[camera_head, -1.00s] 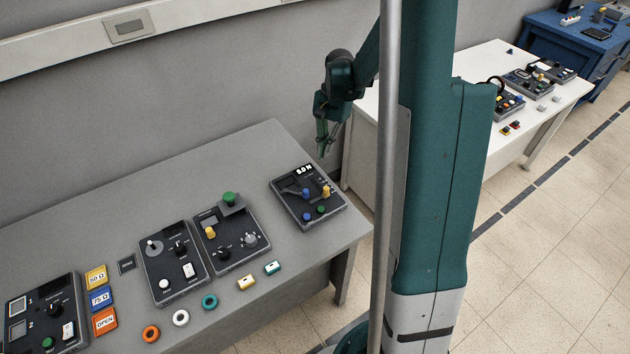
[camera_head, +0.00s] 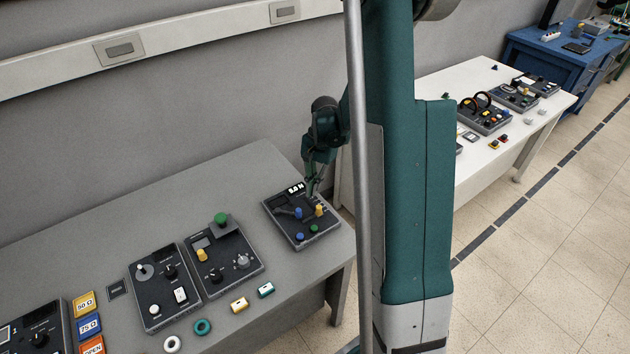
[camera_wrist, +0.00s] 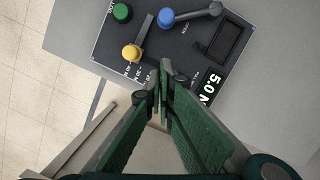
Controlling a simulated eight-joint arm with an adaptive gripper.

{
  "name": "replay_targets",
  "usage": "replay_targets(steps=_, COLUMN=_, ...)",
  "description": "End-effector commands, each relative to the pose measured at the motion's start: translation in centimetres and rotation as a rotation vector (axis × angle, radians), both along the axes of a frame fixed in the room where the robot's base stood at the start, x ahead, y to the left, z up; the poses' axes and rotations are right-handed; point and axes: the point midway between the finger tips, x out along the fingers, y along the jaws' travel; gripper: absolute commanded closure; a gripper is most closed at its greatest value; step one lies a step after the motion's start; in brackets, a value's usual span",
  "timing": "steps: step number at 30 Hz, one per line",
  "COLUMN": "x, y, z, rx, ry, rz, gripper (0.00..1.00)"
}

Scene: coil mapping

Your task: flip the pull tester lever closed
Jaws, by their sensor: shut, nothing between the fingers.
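The pull tester, a dark panel (camera_head: 294,229) with a white "5.0 N" readout, lies at the right end of the grey table. It also shows in the wrist view (camera_wrist: 105,38). In the wrist view, a yellow knob (camera_wrist: 131,52) sits on a flat grey bar, and a blue knob (camera_wrist: 166,17) sits at one end of a grey arm. I cannot tell which is the lever to close. A green button (camera_wrist: 122,12) is beside them. My gripper (camera_wrist: 162,88) is shut and empty, its tips near the panel's readout edge. In the head view my gripper (camera_head: 310,192) is by the panel's back edge.
Two dark panels (camera_head: 163,292) (camera_head: 222,257) stand to the left on the grey table (camera_head: 150,215). Small rings and coloured blocks lie along its front. A white table (camera_head: 545,115) with more devices is at the right. The wall runs behind.

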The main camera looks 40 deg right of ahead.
Motion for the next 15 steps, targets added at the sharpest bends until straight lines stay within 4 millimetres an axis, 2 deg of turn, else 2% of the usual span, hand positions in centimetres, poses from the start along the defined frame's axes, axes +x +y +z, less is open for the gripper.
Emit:
replay_targets(steps=4, x=-0.2, y=0.4, z=-1.8, rx=0.000, ry=0.000, rz=0.001, gripper=1.00)
replay_targets(steps=15, x=-1.6, y=3.6, z=-1.6, rx=0.000, ry=0.000, rz=0.001, gripper=1.00)
